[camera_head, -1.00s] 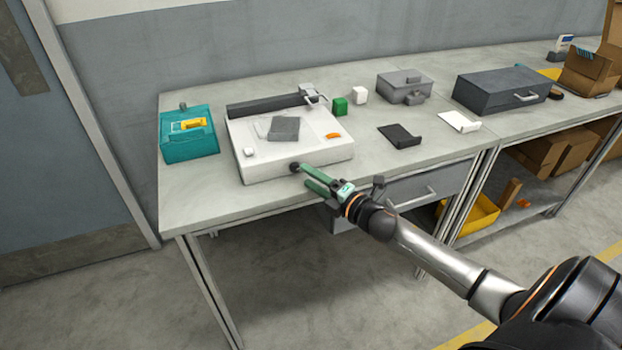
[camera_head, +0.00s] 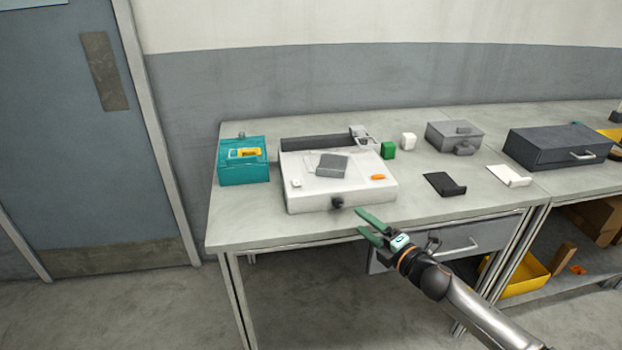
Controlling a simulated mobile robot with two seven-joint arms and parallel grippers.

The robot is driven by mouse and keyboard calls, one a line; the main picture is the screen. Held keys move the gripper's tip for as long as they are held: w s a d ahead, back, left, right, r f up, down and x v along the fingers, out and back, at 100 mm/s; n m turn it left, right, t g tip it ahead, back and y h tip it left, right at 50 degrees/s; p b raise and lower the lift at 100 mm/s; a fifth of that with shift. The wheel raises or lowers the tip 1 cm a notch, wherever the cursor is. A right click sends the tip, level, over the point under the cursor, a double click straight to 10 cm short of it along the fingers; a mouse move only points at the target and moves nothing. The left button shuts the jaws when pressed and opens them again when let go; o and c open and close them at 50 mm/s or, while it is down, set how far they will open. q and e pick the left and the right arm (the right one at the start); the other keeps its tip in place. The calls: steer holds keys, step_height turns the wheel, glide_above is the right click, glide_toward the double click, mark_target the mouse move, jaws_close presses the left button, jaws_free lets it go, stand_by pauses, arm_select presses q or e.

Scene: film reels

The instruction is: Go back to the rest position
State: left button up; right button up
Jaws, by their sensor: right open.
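My right gripper (camera_head: 366,228) is open and empty, with its two green fingers pointing left and up. It is at the front edge of the worktable (camera_head: 240,222), just right of and in front of the white box-shaped device (camera_head: 312,196). A gap shows between the fingers and the black knob (camera_head: 337,202) on the device's front. A grey square piece (camera_head: 332,166) lies on top of the device. My left gripper does not show.
A teal box (camera_head: 243,174) stands left of the device. Green (camera_head: 388,150) and white (camera_head: 408,141) blocks, a grey box (camera_head: 454,136) and a dark case (camera_head: 556,147) stand to the right. A drawer (camera_head: 470,238) is under the tabletop. Floor in front is clear.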

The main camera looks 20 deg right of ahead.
steer(key=s+a+f+m+g+p, duration=0.1)
steer(key=s+a+f+m+g, duration=0.1)
steer(key=s+a+f+m, duration=0.3)
steer(key=s+a+f+m+g+p, duration=0.2)
steer(key=s+a+f+m, duration=0.3)
steer(key=s, duration=0.8)
steer(key=s+a+f+m+g+p, duration=0.2)
steer(key=s+a+f+m+g, duration=0.2)
steer(key=s+a+m, duration=0.5)
steer(key=shift+f+m, duration=0.4)
steer(key=shift+f, duration=0.5)
steer(key=shift+w+a, duration=0.1)
